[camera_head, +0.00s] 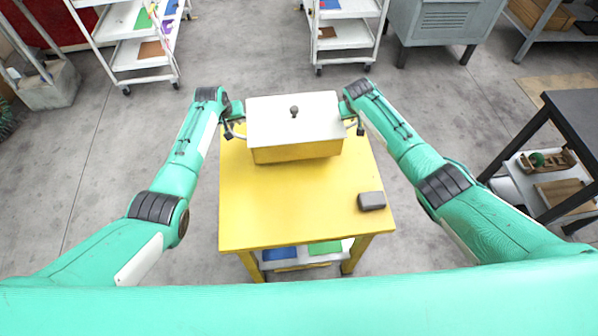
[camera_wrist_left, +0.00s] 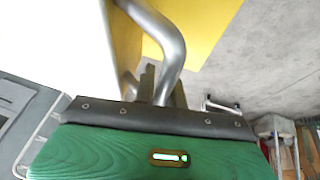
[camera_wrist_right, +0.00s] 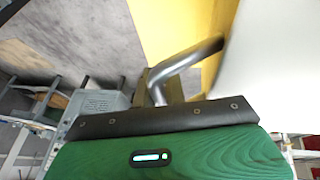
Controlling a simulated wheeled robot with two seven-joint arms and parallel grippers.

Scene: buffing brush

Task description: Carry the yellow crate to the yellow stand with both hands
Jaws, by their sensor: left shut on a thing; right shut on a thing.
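The yellow crate (camera_head: 297,153) has a white lid (camera_head: 275,118) with a dark knob on top. It is at the far end of the yellow stand's top (camera_head: 290,205); I cannot tell whether it touches the top or is held just above it. My left gripper (camera_head: 232,128) is shut on the metal handle at the crate's left side, and this handle (camera_wrist_left: 172,40) shows in the left wrist view. My right gripper (camera_head: 355,124) is shut on the handle (camera_wrist_right: 185,62) at its right side. The fingertips are partly hidden.
A dark grey block (camera_head: 371,201) lies on the stand's near right. White shelf carts (camera_head: 130,50) and a grey cabinet (camera_head: 445,22) stand at the back. A dark table (camera_head: 580,115) is at the right. The floor around the stand is clear.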

